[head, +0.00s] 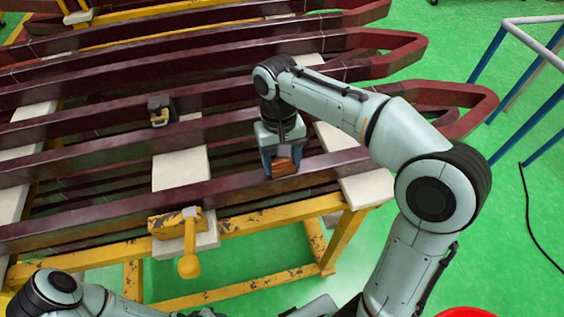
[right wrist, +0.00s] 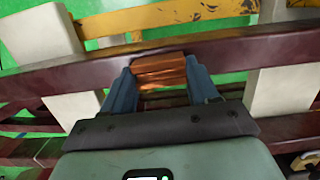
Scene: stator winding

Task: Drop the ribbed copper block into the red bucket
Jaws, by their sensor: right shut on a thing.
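The ribbed copper block (right wrist: 160,70) sits between the two blue fingers of my right gripper (right wrist: 162,82) in the right wrist view. The gripper is shut on it. In the head view the copper block (head: 284,167) shows at the fingertips of the right gripper (head: 281,163), over the dark red bars near the front bar. I cannot tell whether the block touches the bar. The red bucket (head: 466,312) shows only as a red rim at the bottom right edge of the head view. Part of my left arm shows at the bottom left; its gripper is not in view.
Long dark red bars (head: 100,205) lie across a yellow frame (head: 245,295) with white blocks (head: 182,168) between them. A yellow clamp (head: 188,262) hangs at the front. A small dark and yellow piece (head: 159,110) sits between bars. A blue and white railing (head: 505,70) stands right.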

